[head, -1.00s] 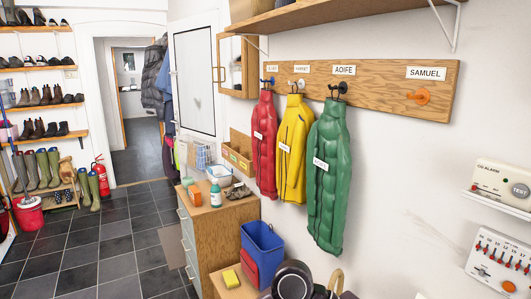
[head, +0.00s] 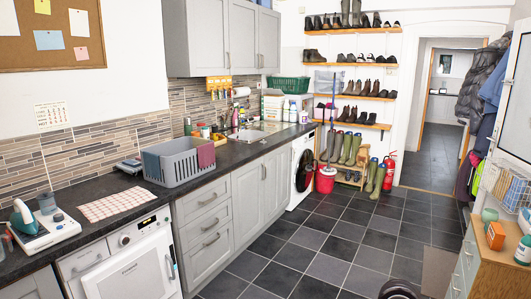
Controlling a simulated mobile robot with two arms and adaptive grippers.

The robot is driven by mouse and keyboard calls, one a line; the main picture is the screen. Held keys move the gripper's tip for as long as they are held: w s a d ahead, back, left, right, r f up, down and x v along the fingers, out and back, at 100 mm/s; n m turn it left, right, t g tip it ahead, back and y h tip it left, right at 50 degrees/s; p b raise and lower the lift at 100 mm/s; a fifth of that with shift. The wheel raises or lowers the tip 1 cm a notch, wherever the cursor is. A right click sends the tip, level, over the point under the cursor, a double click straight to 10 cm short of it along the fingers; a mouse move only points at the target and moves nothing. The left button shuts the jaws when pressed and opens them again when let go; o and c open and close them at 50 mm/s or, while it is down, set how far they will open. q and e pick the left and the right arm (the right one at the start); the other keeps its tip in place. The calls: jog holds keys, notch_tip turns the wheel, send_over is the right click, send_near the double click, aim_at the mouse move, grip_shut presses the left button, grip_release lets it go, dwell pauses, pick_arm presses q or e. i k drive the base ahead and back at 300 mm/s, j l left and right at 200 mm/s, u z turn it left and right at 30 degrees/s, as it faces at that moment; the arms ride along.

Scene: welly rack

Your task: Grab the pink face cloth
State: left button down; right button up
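A dusky pink cloth (head: 206,155) hangs over the right end of a grey plastic basket (head: 181,172) on the dark worktop along the left wall. It is small in the head view, and I cannot tell for sure that it is the face cloth. A blue-grey cloth (head: 151,166) hangs over the basket's left end.
A sink (head: 245,135) is farther along. The tiled floor (head: 310,235) before the grey cabinets is clear. A wooden-topped cabinet (head: 496,268) stands at right.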

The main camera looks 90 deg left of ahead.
aim_at(206, 152)
jog(key=u, duration=3.25)
